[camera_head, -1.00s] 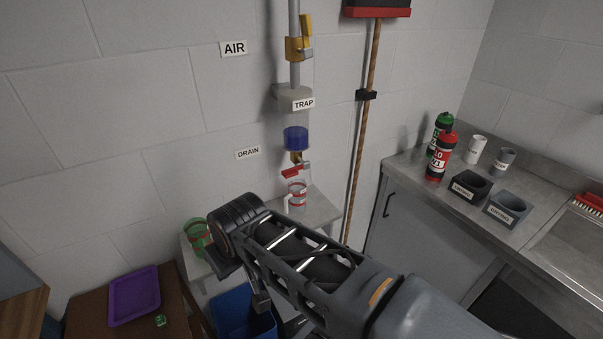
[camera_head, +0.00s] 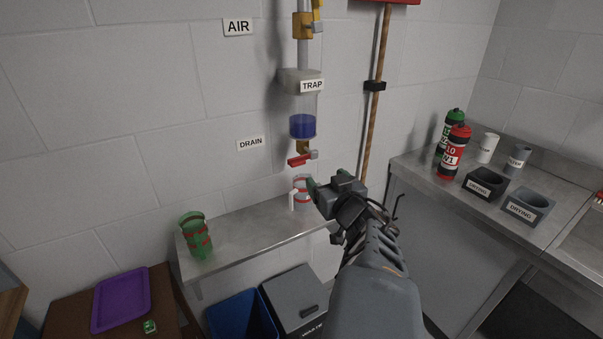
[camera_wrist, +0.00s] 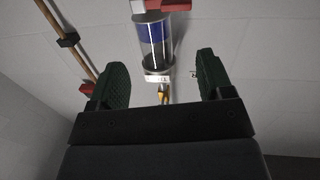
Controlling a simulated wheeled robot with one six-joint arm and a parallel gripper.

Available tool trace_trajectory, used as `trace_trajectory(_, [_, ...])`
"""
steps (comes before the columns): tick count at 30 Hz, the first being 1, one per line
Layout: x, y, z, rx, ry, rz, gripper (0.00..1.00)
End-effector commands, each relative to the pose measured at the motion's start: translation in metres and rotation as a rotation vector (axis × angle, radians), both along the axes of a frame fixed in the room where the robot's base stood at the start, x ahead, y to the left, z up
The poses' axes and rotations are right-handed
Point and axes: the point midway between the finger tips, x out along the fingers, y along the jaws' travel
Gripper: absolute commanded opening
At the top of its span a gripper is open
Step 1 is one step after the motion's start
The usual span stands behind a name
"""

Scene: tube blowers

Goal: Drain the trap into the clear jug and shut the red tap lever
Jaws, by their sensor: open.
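The trap (camera_head: 303,104) hangs on the wall as a clear bowl with blue liquid in its lower part. Below it is the drain tap with its red lever (camera_head: 299,160), lying roughly level and pointing left. The clear jug (camera_head: 301,190), with red bands and a pale handle, stands on the shelf under the tap; I see no blue in it. My gripper (camera_head: 325,184) is open, just right of the jug, partly overlapping it. The wrist view looks upside down: the trap (camera_wrist: 155,40) and red lever (camera_wrist: 146,6) show beyond my empty fingers (camera_wrist: 160,80).
A broom (camera_head: 377,120) hangs right of the trap. Bottles (camera_head: 453,152), cups and drying blocks (camera_head: 486,184) stand on the right counter. A blue bin (camera_head: 242,316) is below.

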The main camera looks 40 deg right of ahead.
Motion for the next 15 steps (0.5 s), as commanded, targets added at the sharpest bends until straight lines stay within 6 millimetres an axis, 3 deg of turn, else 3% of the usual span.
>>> trace_trajectory(8, [-0.018, 0.005, -0.01, 0.044, -0.047, 0.131, 0.73])
trace_trajectory(15, [0.001, 0.005, -0.005, 0.057, -0.051, 0.159, 0.73])
